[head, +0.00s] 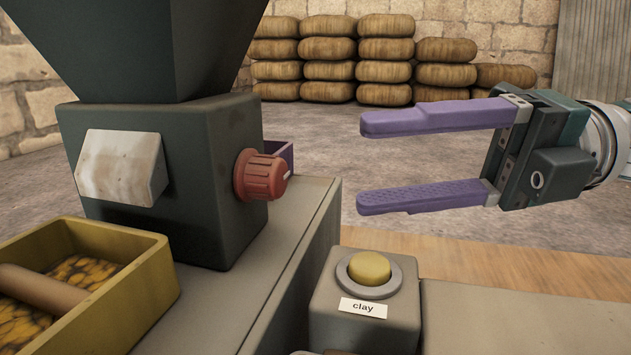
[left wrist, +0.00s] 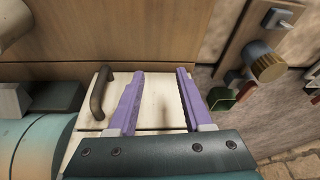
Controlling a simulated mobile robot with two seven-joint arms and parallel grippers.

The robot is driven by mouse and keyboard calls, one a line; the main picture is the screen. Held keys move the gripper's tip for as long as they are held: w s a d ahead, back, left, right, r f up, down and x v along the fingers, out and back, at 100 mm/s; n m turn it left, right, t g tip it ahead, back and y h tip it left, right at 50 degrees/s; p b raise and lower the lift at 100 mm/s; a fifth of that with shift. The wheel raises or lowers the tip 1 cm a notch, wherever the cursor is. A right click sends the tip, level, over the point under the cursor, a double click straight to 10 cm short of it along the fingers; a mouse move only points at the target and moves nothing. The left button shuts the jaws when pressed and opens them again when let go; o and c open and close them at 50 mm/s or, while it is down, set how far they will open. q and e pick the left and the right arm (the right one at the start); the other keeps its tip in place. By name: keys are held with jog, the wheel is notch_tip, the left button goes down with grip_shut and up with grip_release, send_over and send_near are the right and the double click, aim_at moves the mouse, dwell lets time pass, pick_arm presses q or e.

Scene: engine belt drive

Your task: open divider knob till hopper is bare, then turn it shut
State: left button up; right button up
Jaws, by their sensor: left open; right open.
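The dark hopper (head: 130,45) tapers down into a dark box-shaped divider body (head: 215,190); its inside is out of view. A red ribbed knob (head: 262,175), the likely divider knob, sits on the body's right side. A pale slanted spout (head: 120,168) is on its front. My right gripper (head: 361,163) is open and empty, to the right of the knob and apart from it, its purple fingers pointing left. My left gripper (left wrist: 159,72) shows only in the left wrist view, open with nothing between its fingers, over a pale panel with a brown handle (left wrist: 101,93).
A yellow bin (head: 135,285) below the spout holds yellow-brown pieces and a brown bar. A purple bin (head: 283,152) stands behind the knob. A yellow button (head: 369,267) on a block labelled "clay" stands in front. Sacks (head: 385,70) are stacked far back.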

pick_arm(q)
jog(key=shift+f, duration=0.5)
jog(key=shift+a+b, duration=0.1)
jog(key=shift+b, duration=0.2)
pick_arm(e)
jog(key=d, duration=0.3)
jog(key=shift+w+d+r, duration=0.1)
jog(key=shift+d+r, duration=0.05)
jog(key=shift+d, duration=0.1)
